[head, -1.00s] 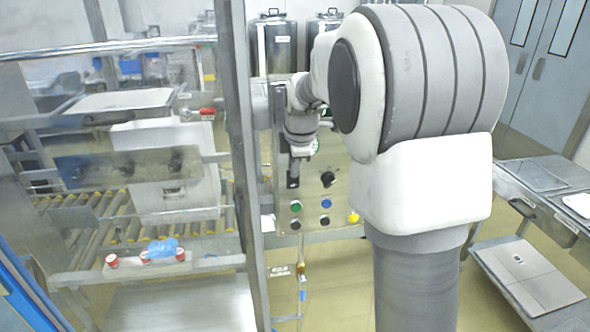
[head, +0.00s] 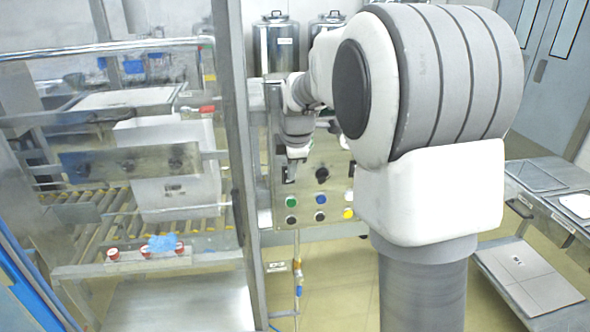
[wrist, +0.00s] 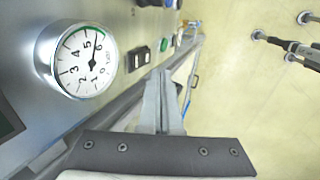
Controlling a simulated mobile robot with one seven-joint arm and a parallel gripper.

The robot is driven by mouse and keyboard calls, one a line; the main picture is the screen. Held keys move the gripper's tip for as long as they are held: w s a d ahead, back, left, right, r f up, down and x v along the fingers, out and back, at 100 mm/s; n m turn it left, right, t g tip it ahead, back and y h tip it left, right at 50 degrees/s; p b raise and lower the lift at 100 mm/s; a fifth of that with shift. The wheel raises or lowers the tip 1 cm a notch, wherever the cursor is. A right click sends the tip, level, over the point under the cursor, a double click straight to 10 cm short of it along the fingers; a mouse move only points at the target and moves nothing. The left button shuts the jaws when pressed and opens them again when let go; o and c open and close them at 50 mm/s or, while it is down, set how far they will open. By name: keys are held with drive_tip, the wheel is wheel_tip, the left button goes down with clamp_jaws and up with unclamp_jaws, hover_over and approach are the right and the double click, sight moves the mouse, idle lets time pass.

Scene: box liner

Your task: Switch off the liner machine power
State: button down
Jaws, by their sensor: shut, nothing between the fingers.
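The liner machine's control panel (head: 308,205) stands in the middle of the head view. It carries a black knob (head: 322,174) and rows of round buttons, among them a green button (head: 291,202), a blue button (head: 320,199) and a yellow button (head: 348,213). In the wrist view a round dial gauge (wrist: 83,60) is at left, with a dark switch (wrist: 138,57) and a green button (wrist: 163,44) beside it. My gripper (wrist: 160,73) is shut and empty, its tips close to the dark switch; contact cannot be told. In the head view my arm partly covers the panel's upper part.
A clear-walled machine frame with a steel post (head: 236,150) stands left of the panel. Behind it are a white box (head: 178,185) and a roller conveyor (head: 95,210). Steel tables (head: 530,215) stand at right. The floor below the panel is mostly open.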

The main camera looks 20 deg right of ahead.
drive_tip(key=w+r+v, duration=0.1)
drive_tip(key=w+v, duration=0.1)
drive_tip(key=v, duration=0.7)
drive_tip(key=shift+r+b, duration=0.4)
drive_tip(key=shift+b, duration=0.05)
drive_tip(key=shift+s+d, duration=0.1)
drive_tip(key=shift+s, duration=0.1)
drive_tip(key=s+a+f+m, duration=0.1)
drive_tip(key=s+f+m, duration=0.2)
drive_tip(key=s, duration=0.7)
drive_tip(key=s+a+f+m+b, duration=0.1)
drive_tip(key=s+f+m, duration=0.2)
drive_tip(key=s+m, duration=0.5)
drive_tip(key=s+a+f+m+b, duration=0.1)
drive_tip(key=s+m, duration=0.4)
drive_tip(key=s, duration=0.6)
wheel_tip(320, 180, down, 2)
drive_tip(key=shift+s+a+f+m+t+y, duration=0.1)
drive_tip(key=shift+s+a+m+t+y, duration=0.25)
drive_tip(key=shift+a, duration=0.1)
drive_tip(key=c, duration=1.5)
unclamp_jaws()
drive_tip(key=shift+c, duration=0.2)
